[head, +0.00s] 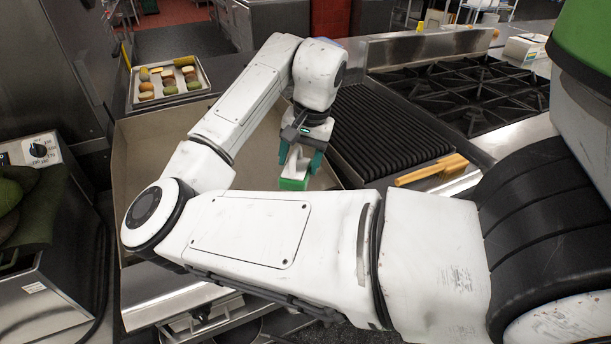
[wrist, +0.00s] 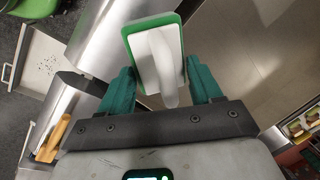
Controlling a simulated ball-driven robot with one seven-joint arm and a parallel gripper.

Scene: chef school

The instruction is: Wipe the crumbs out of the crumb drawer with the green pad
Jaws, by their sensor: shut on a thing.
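My gripper (head: 303,155) is shut on the white handle of the green pad (head: 293,184), over the flat griddle. In the wrist view the pad (wrist: 181,45) shows a green rim around a white back, with its handle between my two teal fingers (wrist: 158,88). The crumb drawer (wrist: 45,92) is a pale open tray at the left of the wrist view, with small dark crumbs (wrist: 46,66) on its floor. It is well apart from the pad. In the head view my arm hides much of the counter front. The pad's wiping face is hidden.
The wide griddle (head: 150,150) has raised walls. A ribbed grill (head: 385,130) and black burner grates (head: 460,95) lie to its right. A wooden-coloured tool (head: 430,170) rests on the counter. A tray of food (head: 147,98) stands behind the griddle.

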